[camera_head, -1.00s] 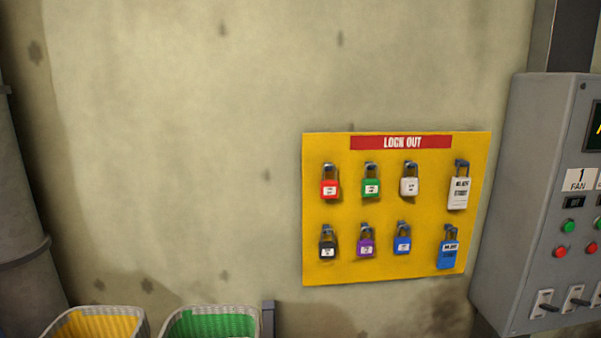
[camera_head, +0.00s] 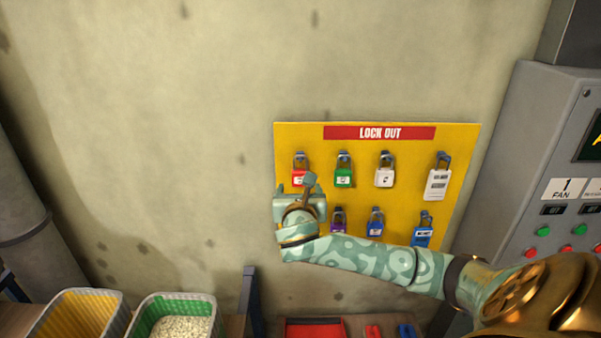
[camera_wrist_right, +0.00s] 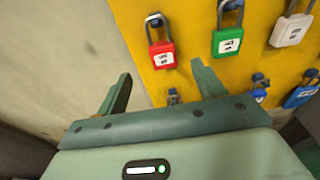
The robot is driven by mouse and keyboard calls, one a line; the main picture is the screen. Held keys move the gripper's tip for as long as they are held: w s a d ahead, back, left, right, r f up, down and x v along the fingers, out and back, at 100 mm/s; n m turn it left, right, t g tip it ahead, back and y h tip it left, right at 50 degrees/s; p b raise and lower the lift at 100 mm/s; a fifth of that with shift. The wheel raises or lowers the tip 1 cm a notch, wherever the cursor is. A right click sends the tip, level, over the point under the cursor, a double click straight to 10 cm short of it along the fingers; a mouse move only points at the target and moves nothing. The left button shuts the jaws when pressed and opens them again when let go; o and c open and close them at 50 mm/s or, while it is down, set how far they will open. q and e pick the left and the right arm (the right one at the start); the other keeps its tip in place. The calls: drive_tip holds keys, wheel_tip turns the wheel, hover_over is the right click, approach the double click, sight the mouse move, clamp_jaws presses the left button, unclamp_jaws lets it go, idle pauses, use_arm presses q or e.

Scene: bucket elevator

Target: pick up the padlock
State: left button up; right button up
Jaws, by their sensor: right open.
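Several padlocks hang on the yellow lock-out board (camera_head: 455,165). The upper row has a red padlock (camera_head: 299,178), a green padlock (camera_head: 343,177) and a white padlock (camera_head: 384,177). Below hang a purple padlock (camera_head: 338,228) and a blue padlock (camera_head: 375,229). My right gripper (camera_head: 296,184) is open and empty, in front of the board's left side, and overlaps the lower part of the red padlock. In the right wrist view the red padlock (camera_wrist_right: 162,54) shows just beyond the open fingers (camera_wrist_right: 160,70). The black padlock's place is mostly hidden behind my gripper. My left gripper is not in view.
Yellow (camera_head: 60,325) and green (camera_head: 140,330) bins and a red tray (camera_head: 315,330) are below. Bare wall lies left.

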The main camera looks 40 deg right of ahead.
sight(301, 176)
drive_tip(key=x, duration=0.4)
drive_tip(key=p+x, duration=0.1)
drive_tip(key=x, duration=0.4)
drive_tip(key=shift+w+d+f, duration=0.1)
drive_tip(key=shift+d+f, duration=0.15)
drive_tip(key=shift+d, duration=0.1)
drive_tip(key=shift+a, duration=0.1)
drive_tip(key=shift+c, duration=0.3)
drive_tip(key=c, duration=1.1)
